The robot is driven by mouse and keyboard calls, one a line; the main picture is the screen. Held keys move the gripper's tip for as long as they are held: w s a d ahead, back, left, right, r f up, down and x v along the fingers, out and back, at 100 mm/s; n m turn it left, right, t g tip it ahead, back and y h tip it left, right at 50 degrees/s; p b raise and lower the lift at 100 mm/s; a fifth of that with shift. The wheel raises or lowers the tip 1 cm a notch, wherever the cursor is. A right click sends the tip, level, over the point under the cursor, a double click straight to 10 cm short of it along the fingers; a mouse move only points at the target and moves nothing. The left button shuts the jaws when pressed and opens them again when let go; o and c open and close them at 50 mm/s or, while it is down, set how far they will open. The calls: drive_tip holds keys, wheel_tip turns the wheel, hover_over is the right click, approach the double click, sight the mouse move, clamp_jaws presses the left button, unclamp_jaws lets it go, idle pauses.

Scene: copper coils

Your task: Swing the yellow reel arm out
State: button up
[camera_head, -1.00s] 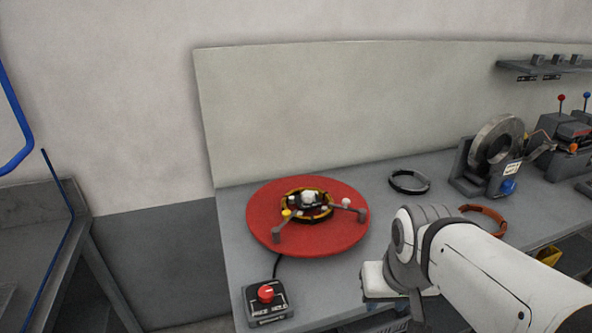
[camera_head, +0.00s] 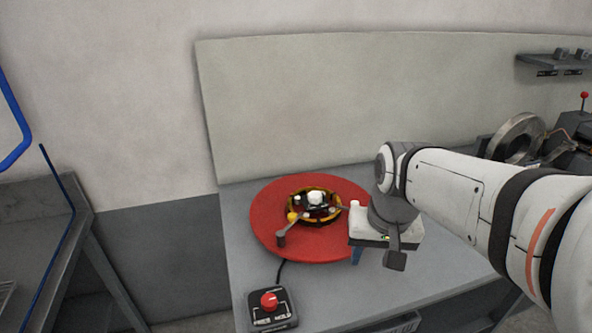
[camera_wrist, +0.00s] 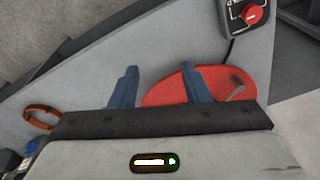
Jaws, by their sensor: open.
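The reel is a red disc (camera_head: 270,245) lying flat on the grey bench, with a black-and-yellow hub (camera_head: 328,215) at its middle. The arm with the yellow knob (camera_head: 292,217) runs from the hub toward the front left and ends in a grey post (camera_head: 281,238). Another arm with a white knob (camera_head: 354,204) points right, its outer end hidden by my wrist. My gripper (camera_head: 357,256) is above the disc's right front edge, its blue fingers apart and empty. In the wrist view my gripper (camera_wrist: 160,70) is open; a grey post (camera_wrist: 237,85) stands beyond its right finger.
A switch box (camera_head: 272,307) with a red knob and cable sits at the bench's front left corner. An orange ring (camera_wrist: 41,118) lies on the bench in the wrist view. A backboard (camera_head: 300,110) rises behind. The bench front is mostly clear.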

drive_tip(key=w+a+r+m+g+y+p, duration=0.1)
drive_tip(key=w+a, duration=0.2)
drive_tip(key=w, duration=0.4)
drive_tip(key=w+a+r+m+g, duration=0.1)
drive_tip(key=w+a+r+g, duration=0.1)
drive_tip(key=w, duration=0.4)
drive_tip(key=m+g+p, duration=0.2)
drive_tip(key=m+g, duration=0.1)
approach(292, 215)
drive_tip(key=shift+y, duration=0.4)
drive_tip(key=x, duration=0.8)
drive_tip(key=shift+d, duration=0.3)
clamp_jaws()
